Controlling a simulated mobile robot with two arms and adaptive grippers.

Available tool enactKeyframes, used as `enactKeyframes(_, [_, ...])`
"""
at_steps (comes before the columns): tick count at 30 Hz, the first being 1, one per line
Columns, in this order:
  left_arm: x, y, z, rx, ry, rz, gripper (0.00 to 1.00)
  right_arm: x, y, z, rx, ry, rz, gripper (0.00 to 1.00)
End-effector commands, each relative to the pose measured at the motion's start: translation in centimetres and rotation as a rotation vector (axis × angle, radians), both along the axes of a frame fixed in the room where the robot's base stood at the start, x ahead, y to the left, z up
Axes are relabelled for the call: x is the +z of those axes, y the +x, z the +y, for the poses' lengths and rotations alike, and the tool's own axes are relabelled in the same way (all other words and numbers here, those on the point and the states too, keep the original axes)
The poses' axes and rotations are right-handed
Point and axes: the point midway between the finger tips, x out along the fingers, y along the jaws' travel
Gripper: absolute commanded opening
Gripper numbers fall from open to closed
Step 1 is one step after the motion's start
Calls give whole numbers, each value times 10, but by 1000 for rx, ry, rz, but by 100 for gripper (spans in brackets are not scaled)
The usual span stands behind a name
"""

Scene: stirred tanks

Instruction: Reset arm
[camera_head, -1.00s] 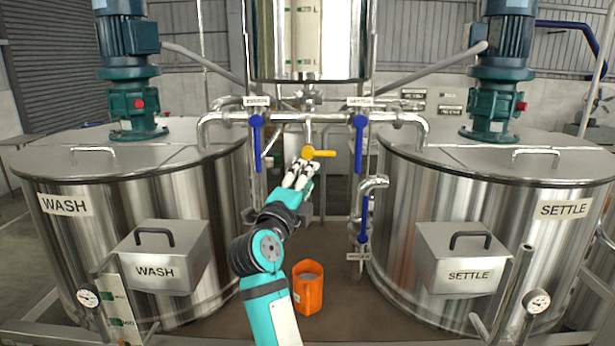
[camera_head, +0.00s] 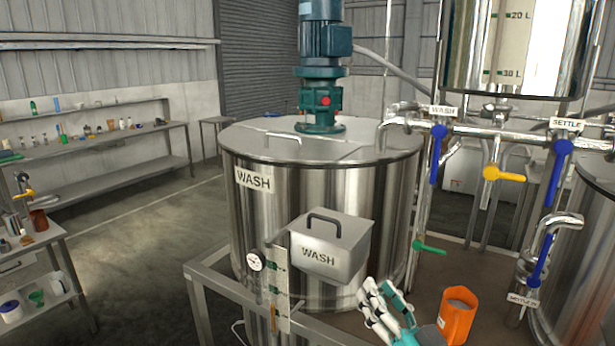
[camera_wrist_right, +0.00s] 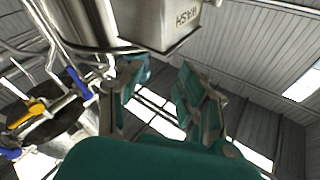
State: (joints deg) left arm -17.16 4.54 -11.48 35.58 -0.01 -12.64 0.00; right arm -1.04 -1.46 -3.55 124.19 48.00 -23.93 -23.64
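My right gripper (camera_head: 380,292) is low in the head view, in front of the WASH tank (camera_head: 300,165) and left of an orange jug (camera_head: 458,316). Its fingers point up and away, and nothing shows between them. In the right wrist view, the fingers (camera_wrist_right: 160,85) stand apart with a clear gap. The yellow valve handle (camera_head: 503,174) points right and is well clear of the gripper. My left gripper is not in view.
The WASH box (camera_head: 330,247) juts from the tank just left of and above the gripper. Blue handles (camera_head: 438,153) hang down on the pipes, with a green handle (camera_head: 429,248) below. A metal frame (camera_head: 225,285) stands front left. Open floor (camera_head: 140,235) lies farther left.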

Motion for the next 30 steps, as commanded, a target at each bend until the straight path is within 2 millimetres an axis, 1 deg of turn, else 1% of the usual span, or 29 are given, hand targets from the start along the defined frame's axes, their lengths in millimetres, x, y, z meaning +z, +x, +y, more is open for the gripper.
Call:
enactKeyframes(1, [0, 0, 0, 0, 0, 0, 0, -37, -15, 10, 38, -93, 111, 38])
enactKeyframes(2, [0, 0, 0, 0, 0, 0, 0, -59, -23, 14, 59, -143, 180, 38])
enactKeyframes(3, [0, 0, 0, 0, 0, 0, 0, -86, -36, 18, 81, -208, 270, 38])
enactKeyframes(5, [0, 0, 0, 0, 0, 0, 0, -126, -58, 19, 106, -299, 411, 38])
enactKeyframes(6, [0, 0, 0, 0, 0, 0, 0, -152, -75, 16, 115, -354, 506, 38])
enactKeyframes(8, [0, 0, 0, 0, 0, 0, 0, -185, -101, 9, 120, -427, 644, 38])
enactKeyframes(9, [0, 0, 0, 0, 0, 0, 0, -203, -118, 3, 119, -468, 726, 38])
enactKeyframes(11, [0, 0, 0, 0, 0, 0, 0, -225, -140, -7, 111, -519, 834, 38])
enactKeyframes(12, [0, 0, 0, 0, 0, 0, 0, -237, -155, -14, 103, -547, 900, 38])
enactKeyframes(15, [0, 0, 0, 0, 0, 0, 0, -259, -187, -30, 80, -608, 1041, 38])
enactKeyframes(17, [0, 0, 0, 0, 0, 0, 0, -269, -206, -39, 62, -637, 1116, 38])
enactKeyframes(18, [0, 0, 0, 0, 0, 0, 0, -275, -218, -45, 52, -655, 1165, 38])
enactKeyframes(24, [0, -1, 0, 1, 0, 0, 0, -292, -275, -76, -21, -731, 1383, 38])
enactKeyframes(25, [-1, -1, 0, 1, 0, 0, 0, -296, -281, -80, -32, -740, 1411, 38])
enactKeyframes(27, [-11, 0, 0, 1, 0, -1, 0, -327, -271, -77, -23, -738, 1410, 38])
enactKeyframes(29, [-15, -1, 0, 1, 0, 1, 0, -348, -267, -77, -21, -739, 1413, 38])
enactKeyframes(30, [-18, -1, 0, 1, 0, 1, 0, -362, -265, -76, -18, -739, 1418, 38])
